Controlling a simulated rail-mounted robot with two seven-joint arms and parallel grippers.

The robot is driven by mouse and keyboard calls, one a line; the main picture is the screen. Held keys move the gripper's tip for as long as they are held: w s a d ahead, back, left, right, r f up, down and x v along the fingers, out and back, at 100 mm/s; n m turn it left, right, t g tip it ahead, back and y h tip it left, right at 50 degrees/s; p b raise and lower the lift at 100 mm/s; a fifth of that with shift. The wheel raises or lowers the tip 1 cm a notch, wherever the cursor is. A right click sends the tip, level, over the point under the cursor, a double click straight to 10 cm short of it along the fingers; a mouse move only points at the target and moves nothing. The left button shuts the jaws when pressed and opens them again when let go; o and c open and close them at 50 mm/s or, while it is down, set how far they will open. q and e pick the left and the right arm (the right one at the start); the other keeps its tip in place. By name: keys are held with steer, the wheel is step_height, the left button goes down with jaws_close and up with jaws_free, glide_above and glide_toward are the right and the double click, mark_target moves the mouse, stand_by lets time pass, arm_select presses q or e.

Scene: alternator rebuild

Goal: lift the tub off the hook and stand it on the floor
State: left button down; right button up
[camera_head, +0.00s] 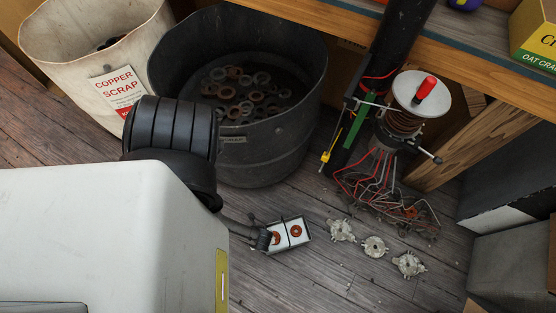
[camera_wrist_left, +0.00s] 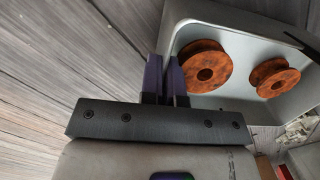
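The small white tub (camera_head: 303,240) shows low in the middle of the head view, near the floor, with two orange-brown spools (camera_head: 295,231) inside. In the left wrist view the tub (camera_wrist_left: 222,12) fills the upper right, and the spools (camera_wrist_left: 205,67) lie in it. My left gripper (camera_head: 266,238) is at the tub's left side. In the wrist view its two fingers (camera_wrist_left: 165,75) are close together, with the tub's wall between them. I cannot tell whether the tub's base touches the floor. No hook can be made out. My right gripper is out of view.
A big dark bin (camera_head: 265,160) of metal rings stands behind the tub, and a pale copper scrap bin (camera_head: 60,50) at the left. Several pale castings (camera_head: 374,246) lie on the floor to the right, near tangled wires (camera_head: 385,190). Floor in front is clear.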

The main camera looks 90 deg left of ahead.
arm_select(q)
steer(key=shift+f, duration=0.55)
steer(key=c, duration=1.3)
jaws_free()
steer(key=shift+o, duration=0.2)
